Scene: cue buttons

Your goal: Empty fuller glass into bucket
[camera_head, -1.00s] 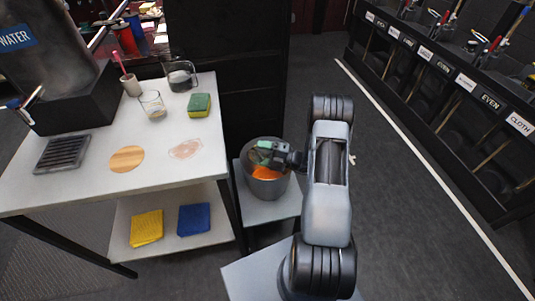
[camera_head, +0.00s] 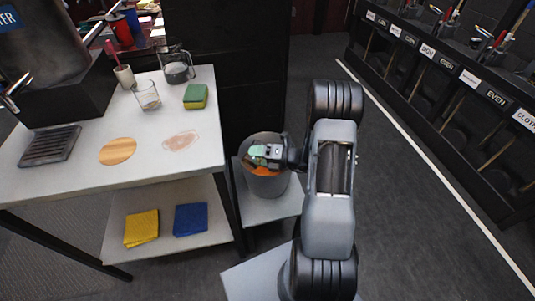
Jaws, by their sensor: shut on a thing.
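My gripper (camera_head: 262,153) is over the grey bucket (camera_head: 268,186), which stands on a low pale stand at the table's right side. The gripper is shut on a small see-through thing, seemingly a glass; it is largely hidden by the jaws and hard to make out, so its tilt cannot be told. Orange shows inside the bucket below the jaws. Another clear glass (camera_head: 147,96) stands upright on the table with a little content low in it.
The table (camera_head: 75,176) also bears a jug (camera_head: 177,65), a green and yellow sponge (camera_head: 195,97), a wooden disc (camera_head: 117,151), a pinkish patch (camera_head: 181,141) and a dark grate (camera_head: 50,146). Yellow (camera_head: 141,228) and blue (camera_head: 191,219) cloths lie on the lower shelf. Open floor lies right.

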